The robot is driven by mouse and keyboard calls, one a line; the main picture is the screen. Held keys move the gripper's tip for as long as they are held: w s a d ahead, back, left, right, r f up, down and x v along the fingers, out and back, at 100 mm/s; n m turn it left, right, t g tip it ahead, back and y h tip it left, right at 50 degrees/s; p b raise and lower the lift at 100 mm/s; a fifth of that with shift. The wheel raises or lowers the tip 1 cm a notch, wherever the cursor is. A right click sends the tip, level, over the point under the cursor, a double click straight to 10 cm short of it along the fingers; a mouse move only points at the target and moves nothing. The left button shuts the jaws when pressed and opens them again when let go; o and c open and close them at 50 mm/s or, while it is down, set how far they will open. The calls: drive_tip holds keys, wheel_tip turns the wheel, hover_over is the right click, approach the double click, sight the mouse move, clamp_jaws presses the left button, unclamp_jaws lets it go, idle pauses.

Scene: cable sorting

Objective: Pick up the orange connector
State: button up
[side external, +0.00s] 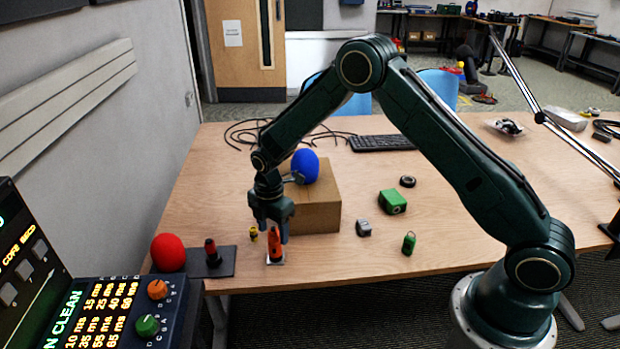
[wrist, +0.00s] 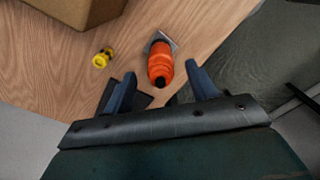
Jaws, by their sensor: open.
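The orange connector (side external: 274,243) stands upright near the table's front left edge, on a small light plate. In the wrist view the orange connector (wrist: 161,66) shows a ribbed body, with a grey plate edge (wrist: 160,40) at its far end. My gripper (side external: 270,222) is above it, pointing down. In the wrist view my gripper (wrist: 158,83) has its two fingers spread wide, one on each side of the connector's near end. I see no clear contact between the fingers and the connector.
A yellow-black connector (wrist: 101,58) stands close by on the left. A cardboard box (side external: 318,207) with a blue foam ball (side external: 305,166) is behind. A dark pad (side external: 225,262) holds a red-black connector (side external: 212,252). A grey connector (side external: 363,228) and green connector (side external: 409,243) lie right.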

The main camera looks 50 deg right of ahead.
sight(275, 247)
drive_tip(key=shift+f, duration=2)
drive_tip(key=shift+c, duration=0.3)
drive_tip(key=c, duration=1.1)
